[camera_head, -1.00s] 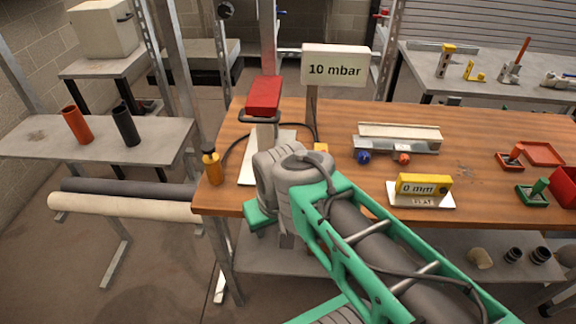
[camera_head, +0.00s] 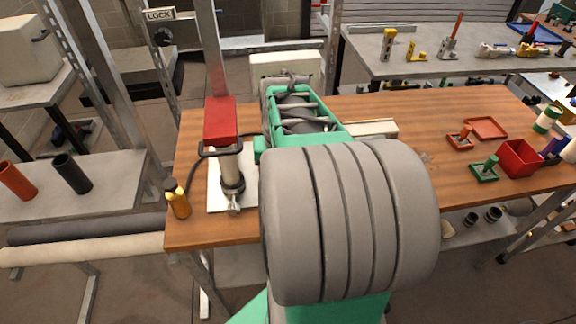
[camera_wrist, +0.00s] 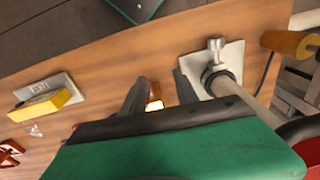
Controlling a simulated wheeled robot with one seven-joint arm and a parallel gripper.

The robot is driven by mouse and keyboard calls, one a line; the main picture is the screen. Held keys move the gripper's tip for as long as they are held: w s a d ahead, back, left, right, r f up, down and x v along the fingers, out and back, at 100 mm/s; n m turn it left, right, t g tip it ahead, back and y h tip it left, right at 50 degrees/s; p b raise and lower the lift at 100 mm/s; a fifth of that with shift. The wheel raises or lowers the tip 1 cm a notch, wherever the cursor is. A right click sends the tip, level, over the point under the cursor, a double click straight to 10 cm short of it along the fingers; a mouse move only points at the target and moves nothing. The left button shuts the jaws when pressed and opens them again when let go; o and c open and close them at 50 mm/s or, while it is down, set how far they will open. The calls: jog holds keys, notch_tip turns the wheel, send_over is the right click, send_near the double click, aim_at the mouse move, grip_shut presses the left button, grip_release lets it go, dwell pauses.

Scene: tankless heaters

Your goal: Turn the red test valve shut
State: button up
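I cannot surely make out the red test valve. A small red cross-shaped handle (camera_wrist: 8,152) shows at the left edge of the wrist view, partly cut off; I cannot tell whether it is the valve. A hand pump (camera_head: 231,170) with a red box (camera_head: 220,122) on top stands on a white plate at the left of the table. Its metal fitting also shows in the wrist view (camera_wrist: 217,66). My gripper (camera_wrist: 161,88) is open, its grey fingers apart over the table beside the pump plate. My arm hides the gripper in the head view.
A yellow block (camera_wrist: 45,104) shows in the wrist view. A red bin (camera_head: 518,158) stands at the right.

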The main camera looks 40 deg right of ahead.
jog(key=shift+m, duration=0.9)
jog(key=d, duration=0.1)
jog(key=d+r, duration=0.1)
jog(key=d, duration=0.1)
jog(key=d+r, duration=0.1)
jog(key=d, duration=0.1)
jog(key=shift+w+r, duration=0.15)
jog(key=shift+w, duration=0.1)
notch_tip(320, 180, down, 8)
jog(key=shift+w+a+r+p, duration=0.1)
jog(key=shift+a+r+p, duration=0.1)
jog(key=shift+p, duration=0.3)
grip_shut()
